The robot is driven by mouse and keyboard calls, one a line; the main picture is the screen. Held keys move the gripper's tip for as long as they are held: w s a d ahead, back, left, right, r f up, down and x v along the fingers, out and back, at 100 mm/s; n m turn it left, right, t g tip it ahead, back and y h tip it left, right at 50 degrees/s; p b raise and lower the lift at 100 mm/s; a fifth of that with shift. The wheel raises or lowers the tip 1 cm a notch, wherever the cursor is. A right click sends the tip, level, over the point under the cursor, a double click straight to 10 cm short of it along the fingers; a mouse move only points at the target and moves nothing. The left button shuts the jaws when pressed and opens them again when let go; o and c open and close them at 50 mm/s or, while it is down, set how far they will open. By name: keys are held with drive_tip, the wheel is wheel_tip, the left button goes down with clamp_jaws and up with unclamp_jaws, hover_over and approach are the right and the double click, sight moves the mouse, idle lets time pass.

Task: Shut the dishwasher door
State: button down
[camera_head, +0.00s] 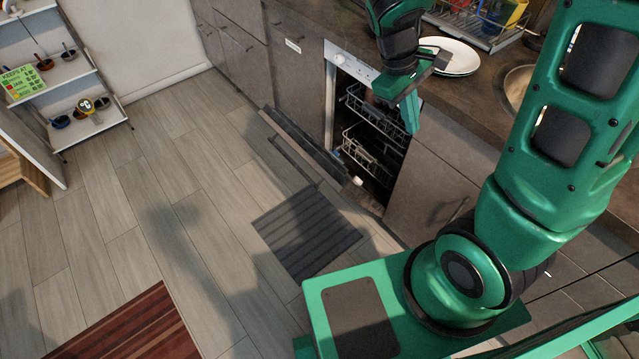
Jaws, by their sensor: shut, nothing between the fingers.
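The dishwasher (333,110) is built into the grey counter, with its dark interior and wire racks (375,155) showing. Its door (300,140) is open, folded down and out over the floor in front of the opening. A long handle bar (290,158) runs along the door. My gripper (411,116) is shut and empty. It points down beside the upper right part of the opening, above and to the right of the door, and appears apart from it. My gripper hides part of the racks and the right edge of the opening.
A dark ribbed mat (305,232) lies on the floor before the dishwasher. White plates (450,57) and a dish rack (480,22) stand on the counter near my arm. A shelf (85,75) stands at the far left. The middle floor is clear.

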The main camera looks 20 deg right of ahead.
drive_tip(key=w+a+f+n+t+h, duration=0.1)
drive_tip(key=w+a+f+n, duration=0.25)
drive_tip(key=a+f, duration=0.2)
drive_tip(key=w+a+f+n+h, duration=0.2)
drive_tip(key=w+a+f+n, duration=0.15)
drive_tip(key=a+n, duration=0.2)
drive_tip(key=n+t+h, duration=0.1)
drive_tip(key=n+t, duration=0.3)
drive_tip(key=n, duration=0.5)
approach(320, 191)
wheel_tip(320, 191, up, 4)
drive_tip(key=x, duration=1)
drive_tip(key=shift+f, duration=0.15)
